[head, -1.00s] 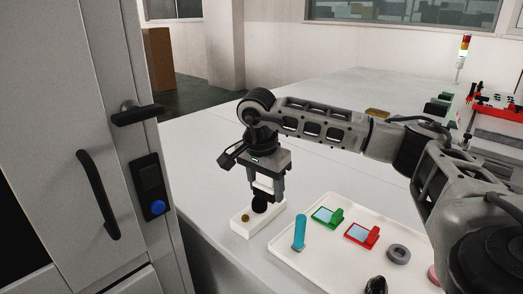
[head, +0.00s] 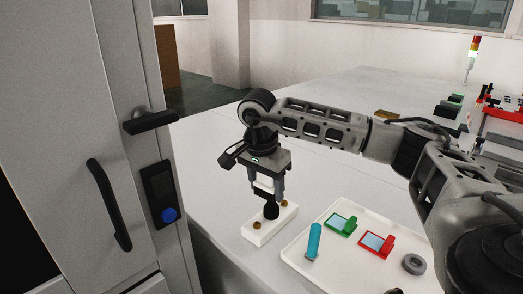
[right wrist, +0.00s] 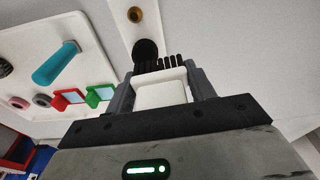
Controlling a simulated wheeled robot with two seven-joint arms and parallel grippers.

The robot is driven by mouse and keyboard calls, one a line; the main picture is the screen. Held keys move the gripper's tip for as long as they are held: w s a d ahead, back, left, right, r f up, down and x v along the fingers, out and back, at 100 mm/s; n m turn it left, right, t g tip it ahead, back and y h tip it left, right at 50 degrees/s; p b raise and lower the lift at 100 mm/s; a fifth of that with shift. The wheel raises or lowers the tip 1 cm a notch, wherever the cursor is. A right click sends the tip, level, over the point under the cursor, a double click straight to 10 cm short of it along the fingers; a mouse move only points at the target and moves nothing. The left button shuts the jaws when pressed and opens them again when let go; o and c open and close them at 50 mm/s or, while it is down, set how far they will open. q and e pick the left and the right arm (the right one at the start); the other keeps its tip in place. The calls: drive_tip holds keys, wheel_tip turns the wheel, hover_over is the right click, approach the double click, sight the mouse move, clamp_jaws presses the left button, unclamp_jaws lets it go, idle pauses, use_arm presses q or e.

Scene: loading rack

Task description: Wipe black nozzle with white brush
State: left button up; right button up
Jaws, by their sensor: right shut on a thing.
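My right gripper (head: 267,192) is shut on a white brush (head: 264,184), with its fingers pointing down. In the right wrist view the brush's white body (right wrist: 162,88) sits between the fingers, and its black bristles (right wrist: 170,62) point at the black nozzle (right wrist: 146,50). The bristles overlap the nozzle's edge in that view; I cannot tell whether they touch. My left gripper is not in view.
A white tray (head: 318,276) right of the block holds a blue-handled tool (head: 314,240), a green-framed piece (head: 342,224), a red-framed piece (head: 377,243) and a grey ring (head: 414,264). A grey cabinet (head: 80,130) stands at left. The table behind is mostly clear.

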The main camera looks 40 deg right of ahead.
drive_tip(key=r, duration=0.1)
drive_tip(key=r+p, duration=0.1)
drive_tip(key=r, duration=0.2)
drive_tip(key=shift+s+r+p, duration=0.15)
drive_tip(key=shift+s+p, duration=0.15)
drive_tip(key=shift+p, duration=0.05)
drive_tip(key=shift+w+r+p, duration=0.1)
drive_tip(key=shift+r+p, duration=0.4)
drive_tip(key=shift+r, duration=1.5)
